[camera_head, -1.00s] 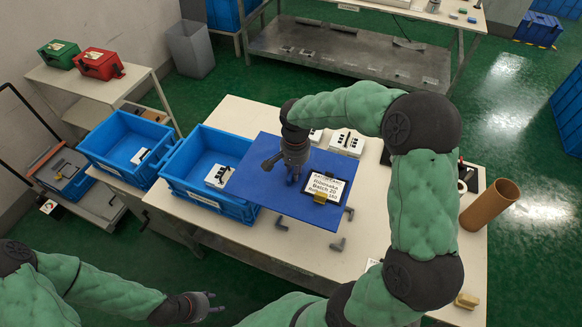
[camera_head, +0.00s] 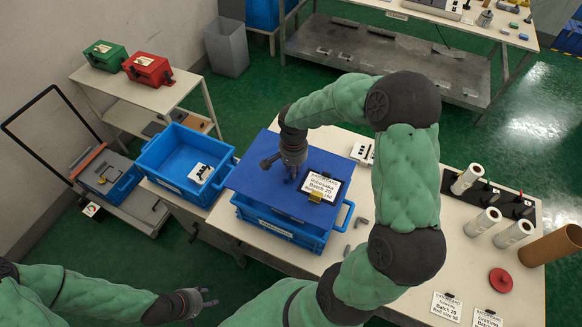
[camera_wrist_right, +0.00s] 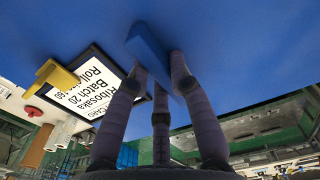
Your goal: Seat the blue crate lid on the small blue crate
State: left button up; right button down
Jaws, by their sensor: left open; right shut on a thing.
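My right gripper (camera_head: 290,176) is shut on the handle of the blue crate lid (camera_head: 250,178), a flat blue board. The right wrist view shows the fingers (camera_wrist_right: 160,70) closed around the blue handle (camera_wrist_right: 146,45) on the lid's surface. The lid is above a blue crate (camera_head: 285,232) on the table and covers most of its opening. The crate's right rim shows beyond the lid; I cannot tell whether the lid touches it. My left gripper (camera_head: 204,301) is open and empty at the lower left, away from the crate.
Another blue crate (camera_head: 170,178), with a white part (camera_head: 201,172) inside, stands left of the lid. A label card (camera_head: 321,188) with a yellow clip lies on the lid. White rolls (camera_head: 482,221), a red disc (camera_head: 501,280) and a brown tube (camera_head: 550,246) are at the right.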

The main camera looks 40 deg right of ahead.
aim_at(293, 183)
jog(key=shift+s+d, duration=0.1)
jog(key=shift+f+b, duration=0.1)
jog(key=shift+b, duration=0.2)
notch_tip(293, 183, down, 8)
jog(key=b, duration=0.7)
jog(key=shift+f, duration=0.25)
jog(key=shift+f+b, duration=0.6)
jog(key=shift+b, duration=0.1)
dwell(0.6)
jog(key=c, duration=1)
grip_release()
jog(key=shift+c, duration=0.2)
